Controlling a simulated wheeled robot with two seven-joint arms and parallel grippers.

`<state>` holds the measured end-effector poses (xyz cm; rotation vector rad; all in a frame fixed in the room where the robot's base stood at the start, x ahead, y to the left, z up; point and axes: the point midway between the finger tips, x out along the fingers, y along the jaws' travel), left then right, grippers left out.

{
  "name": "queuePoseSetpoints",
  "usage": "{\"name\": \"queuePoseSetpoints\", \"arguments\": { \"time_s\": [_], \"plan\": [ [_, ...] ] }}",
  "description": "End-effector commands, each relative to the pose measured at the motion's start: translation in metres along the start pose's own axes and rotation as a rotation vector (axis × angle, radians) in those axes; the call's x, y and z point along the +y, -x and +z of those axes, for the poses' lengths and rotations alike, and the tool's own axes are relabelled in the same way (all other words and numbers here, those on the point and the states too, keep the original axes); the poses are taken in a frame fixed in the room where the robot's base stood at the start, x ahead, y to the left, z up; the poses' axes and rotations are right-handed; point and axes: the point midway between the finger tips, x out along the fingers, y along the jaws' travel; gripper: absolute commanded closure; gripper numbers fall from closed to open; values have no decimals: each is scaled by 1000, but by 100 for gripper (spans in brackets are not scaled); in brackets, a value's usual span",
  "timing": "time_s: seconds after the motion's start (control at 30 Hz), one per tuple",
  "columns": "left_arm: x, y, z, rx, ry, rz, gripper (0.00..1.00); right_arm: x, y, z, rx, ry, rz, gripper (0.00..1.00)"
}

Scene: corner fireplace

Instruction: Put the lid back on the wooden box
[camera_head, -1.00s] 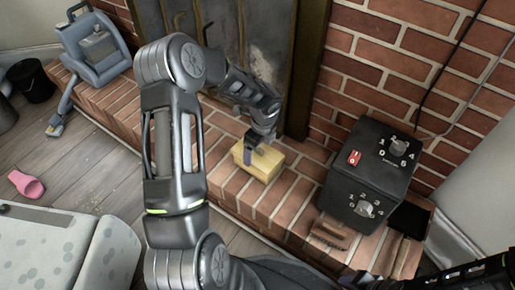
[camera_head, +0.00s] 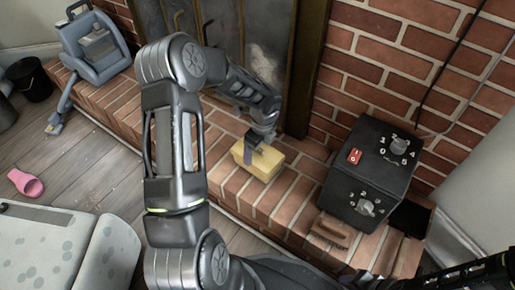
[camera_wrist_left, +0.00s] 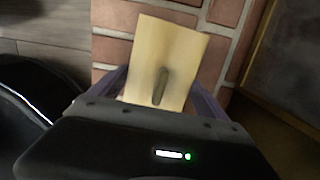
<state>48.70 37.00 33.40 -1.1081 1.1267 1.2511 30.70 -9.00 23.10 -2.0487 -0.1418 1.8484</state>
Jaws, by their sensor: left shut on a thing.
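A pale yellow wooden box (camera_head: 267,170) stands on the brick hearth. My left gripper (camera_head: 250,153) comes down over its top, with a finger against its left part. In the left wrist view a flat pale wooden lid (camera_wrist_left: 142,53), with a dark elongated mark or handle at its middle, lies between the fingers of the gripper (camera_wrist_left: 160,98). The gripper is shut on this lid. The lid is at the top of the box; I cannot tell whether it is fully seated.
A black control box (camera_head: 366,175) with dials stands right of the wooden box. A brown object (camera_head: 332,231) lies in front of it. A blue-grey appliance (camera_head: 95,48) stands at the hearth's far left. Bare bricks surround the wooden box.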

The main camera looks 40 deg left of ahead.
Motion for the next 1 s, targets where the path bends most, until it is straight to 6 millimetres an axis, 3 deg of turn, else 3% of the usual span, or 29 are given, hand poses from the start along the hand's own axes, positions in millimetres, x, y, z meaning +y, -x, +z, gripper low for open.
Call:
{"name": "queuePoseSetpoints", "arguments": {
  "time_s": [1.0],
  "plan": [
    [0,-20,-3,0,0,-1,52,5,-13,1,0,0,0,61]
  ]
}}
